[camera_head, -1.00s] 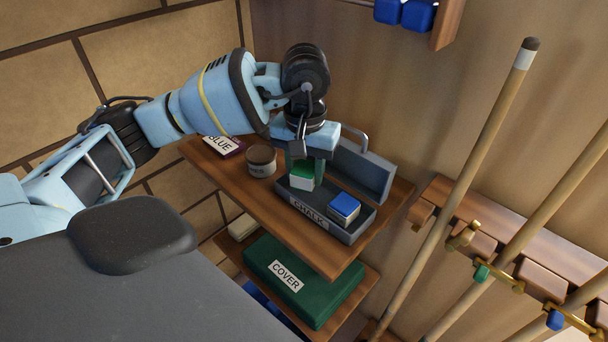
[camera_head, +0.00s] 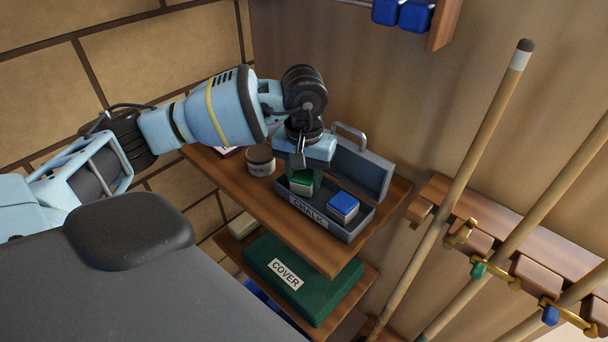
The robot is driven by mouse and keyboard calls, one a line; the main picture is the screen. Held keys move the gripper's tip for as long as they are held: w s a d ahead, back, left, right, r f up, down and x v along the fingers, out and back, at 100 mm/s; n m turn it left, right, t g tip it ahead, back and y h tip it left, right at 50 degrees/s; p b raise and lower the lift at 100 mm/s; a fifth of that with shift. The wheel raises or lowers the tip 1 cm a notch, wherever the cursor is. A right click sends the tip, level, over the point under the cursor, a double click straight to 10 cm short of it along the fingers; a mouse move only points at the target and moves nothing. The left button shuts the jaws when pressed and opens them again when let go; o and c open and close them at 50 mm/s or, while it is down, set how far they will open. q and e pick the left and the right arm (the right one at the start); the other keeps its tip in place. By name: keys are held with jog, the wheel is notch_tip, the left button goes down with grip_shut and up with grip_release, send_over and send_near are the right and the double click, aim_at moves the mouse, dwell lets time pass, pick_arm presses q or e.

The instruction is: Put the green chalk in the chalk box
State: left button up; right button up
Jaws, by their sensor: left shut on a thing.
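The grey chalk box (camera_head: 307,208), labelled CHALK, stands open on the upper wooden shelf, its lid (camera_head: 362,168) tilted back. A blue chalk cube (camera_head: 343,204) sits in its right part. My left gripper (camera_head: 302,172) points down over the left part of the box. It is shut on the green chalk (camera_head: 301,185), a green-topped cube with pale sides. The chalk is low at the box's left part; its underside is hidden behind the front wall, so I cannot tell if it touches the floor. My right gripper is not in view.
A round tin (camera_head: 261,160) stands left of the box on the upper shelf (camera_head: 300,244). A green case (camera_head: 302,276) labelled COVER lies on the shelf below. Cue sticks (camera_head: 470,165) lean in a rack at the right.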

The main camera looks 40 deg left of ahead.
aim_at(304, 175)
pick_arm(q)
jog(key=o, duration=1)
jog(key=shift+f, duration=0.1)
jog(key=shift+c, duration=0.2)
notch_tip(304, 175, up, 12)
jog(key=shift+r, duration=0.2)
